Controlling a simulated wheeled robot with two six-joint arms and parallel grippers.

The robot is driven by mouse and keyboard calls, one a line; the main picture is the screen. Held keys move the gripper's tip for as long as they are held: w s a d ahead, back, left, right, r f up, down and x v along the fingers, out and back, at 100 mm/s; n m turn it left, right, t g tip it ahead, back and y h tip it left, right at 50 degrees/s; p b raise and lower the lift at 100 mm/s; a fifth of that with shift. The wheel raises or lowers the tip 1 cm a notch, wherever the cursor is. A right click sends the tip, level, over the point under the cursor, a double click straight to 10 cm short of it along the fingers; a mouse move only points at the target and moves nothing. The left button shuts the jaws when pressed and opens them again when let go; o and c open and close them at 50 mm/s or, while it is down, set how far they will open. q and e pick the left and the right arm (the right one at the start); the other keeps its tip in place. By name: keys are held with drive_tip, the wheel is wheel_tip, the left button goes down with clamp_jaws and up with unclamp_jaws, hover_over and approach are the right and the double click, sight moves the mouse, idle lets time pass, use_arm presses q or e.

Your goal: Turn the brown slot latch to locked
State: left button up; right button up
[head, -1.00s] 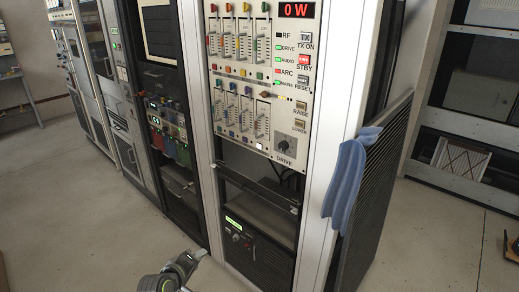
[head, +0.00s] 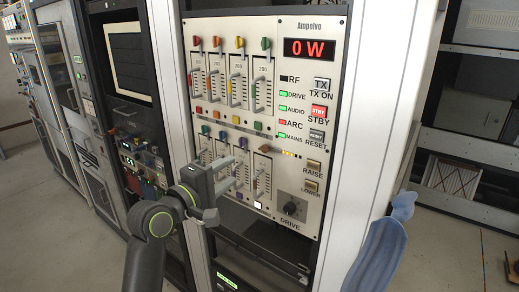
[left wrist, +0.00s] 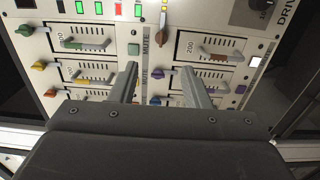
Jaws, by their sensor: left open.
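The brown slot latch (head: 266,149) is a small knob above the rightmost slot of the lower row on the pale control panel (head: 325,150). It lies sideways, while its neighbours look upright. In the left wrist view, where the panel appears turned, the brown latch (left wrist: 163,20) is near the top middle. My left gripper (head: 233,172) is open and empty in front of the lower row, left of and below the latch. In the left wrist view its two fingers (left wrist: 147,68) point toward the panel, with the latch beyond them.
Other coloured latches and slot handles crowd the panel around the fingers. The drive knob (head: 291,208) and buttons are at its right.

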use_arm(q)
drive_tip(key=p, duration=0.1)
approach(262, 150)
drive_tip(key=w, duration=0.1)
drive_tip(key=p+x, duration=0.1)
drive_tip(key=x, duration=0.5)
drive_tip(key=shift+w+d, duration=0.1)
drive_tip(key=shift+d, duration=0.3)
drive_tip(key=shift+w+d, duration=0.4)
drive_tip(key=shift+w, duration=0.15)
use_arm(e)
drive_tip(key=w+r, duration=0.2)
drive_tip(key=shift+a+r, duration=0.3)
drive_tip(key=shift+r, duration=0.1)
use_arm(q)
drive_tip(key=shift+c, duration=0.3)
clamp_jaws()
